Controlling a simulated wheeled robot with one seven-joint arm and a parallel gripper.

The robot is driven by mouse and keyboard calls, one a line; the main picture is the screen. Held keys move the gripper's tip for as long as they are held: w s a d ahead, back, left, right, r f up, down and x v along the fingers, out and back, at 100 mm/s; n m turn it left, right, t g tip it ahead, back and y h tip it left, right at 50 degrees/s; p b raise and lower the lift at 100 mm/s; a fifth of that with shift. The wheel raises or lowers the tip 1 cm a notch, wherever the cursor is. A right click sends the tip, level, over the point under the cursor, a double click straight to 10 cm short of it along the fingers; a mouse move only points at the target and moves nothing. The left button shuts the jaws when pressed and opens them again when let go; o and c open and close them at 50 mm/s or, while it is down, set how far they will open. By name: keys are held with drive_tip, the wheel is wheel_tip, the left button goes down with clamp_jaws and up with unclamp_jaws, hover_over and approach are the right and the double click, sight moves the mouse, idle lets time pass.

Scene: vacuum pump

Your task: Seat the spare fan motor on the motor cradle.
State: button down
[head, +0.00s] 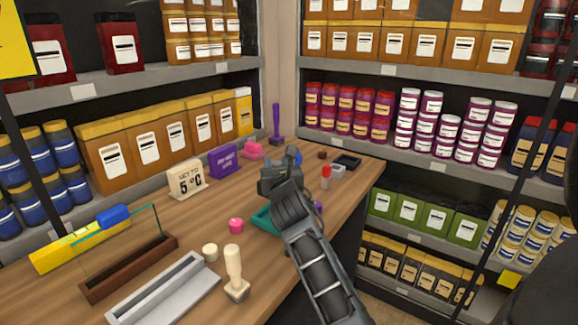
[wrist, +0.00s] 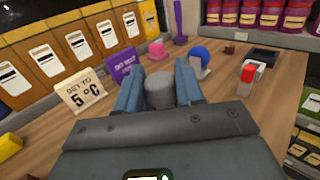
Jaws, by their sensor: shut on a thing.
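My gripper (head: 283,172) is above the wooden bench, toward its back right part. In the wrist view, its two blue-grey fingers (wrist: 159,78) are shut on a grey cylinder (wrist: 160,95), which looks like the spare fan motor. The cylinder's lower part is hidden by the gripper body. In the head view my arm and gripper mostly hide it. I cannot tell for sure which thing is the motor cradle. A teal tray (head: 264,219) lies partly hidden under my arm. A grey piece with a blue round part (wrist: 201,58) stands just beyond the fingers.
A "SET TO 5 °C" sign (head: 187,179) and a purple sign block (head: 224,160) stand left of the gripper. A red-topped item (head: 326,177), a pale box (head: 338,171) and a black tray (head: 347,161) are to the right. A grey channel (head: 165,293) lies in front. Stocked shelves surround the bench.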

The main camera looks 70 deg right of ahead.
drive_tip(key=shift+f+b, duration=2.15)
drive_tip(key=shift+b, duration=0.7)
drive_tip(key=shift+f, duration=0.65)
drive_tip(key=shift+p, duration=0.4)
drive_tip(key=shift+f+p, duration=0.15)
drive_tip(key=shift+p, duration=0.15)
drive_tip(key=shift+f, duration=1.3)
idle(0.6)
drive_tip(key=c, duration=1)
unclamp_jaws()
drive_tip(key=o, duration=0.4)
drive_tip(key=shift+f, duration=0.1)
